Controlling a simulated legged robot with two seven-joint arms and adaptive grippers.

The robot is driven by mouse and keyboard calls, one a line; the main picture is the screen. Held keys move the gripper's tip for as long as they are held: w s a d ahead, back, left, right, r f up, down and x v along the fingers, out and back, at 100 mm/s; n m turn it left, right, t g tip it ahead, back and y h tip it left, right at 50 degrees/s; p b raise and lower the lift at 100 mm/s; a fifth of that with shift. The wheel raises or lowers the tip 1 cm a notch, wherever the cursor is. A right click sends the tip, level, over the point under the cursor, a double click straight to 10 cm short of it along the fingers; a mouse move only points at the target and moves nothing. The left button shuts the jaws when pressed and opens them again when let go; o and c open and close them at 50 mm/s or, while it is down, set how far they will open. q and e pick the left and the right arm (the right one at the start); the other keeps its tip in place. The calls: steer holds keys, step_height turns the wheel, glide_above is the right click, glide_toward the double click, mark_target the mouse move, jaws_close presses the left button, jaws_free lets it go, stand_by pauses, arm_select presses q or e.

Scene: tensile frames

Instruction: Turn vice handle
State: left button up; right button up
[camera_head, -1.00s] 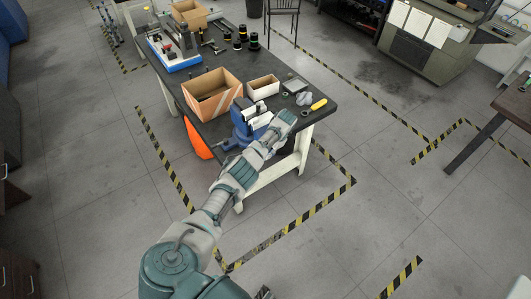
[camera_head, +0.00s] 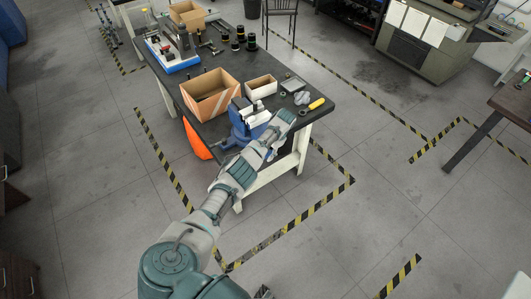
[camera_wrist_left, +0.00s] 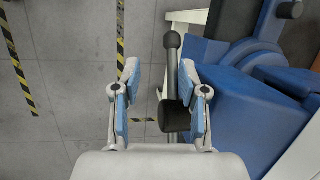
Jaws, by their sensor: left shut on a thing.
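The blue vice (camera_head: 241,127) stands at the near edge of the dark workbench. Its blue body also fills the right side of the left wrist view (camera_wrist_left: 240,100). The dark vice handle (camera_wrist_left: 173,65), a bar with a rounded end, runs between the fingers of my left gripper (camera_wrist_left: 158,78), nearer the right finger. My right gripper does not show.
On the workbench (camera_head: 215,56) are an open cardboard box (camera_head: 226,105), a smaller box (camera_head: 261,88), a yellow-handled tool (camera_head: 316,104) and several black cylinders. An orange object (camera_head: 196,140) is below the near edge. The striped floor around is clear.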

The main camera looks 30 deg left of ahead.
arm_select(q)
steer(key=s+p+v, duration=0.2)
steer(key=p+v, duration=0.3)
steer(key=v, duration=0.5)
steer(key=s+r+p+v, duration=0.1)
steer(key=p+v, duration=0.4)
steer(key=v, duration=0.5)
steer(key=shift+a, duration=0.3)
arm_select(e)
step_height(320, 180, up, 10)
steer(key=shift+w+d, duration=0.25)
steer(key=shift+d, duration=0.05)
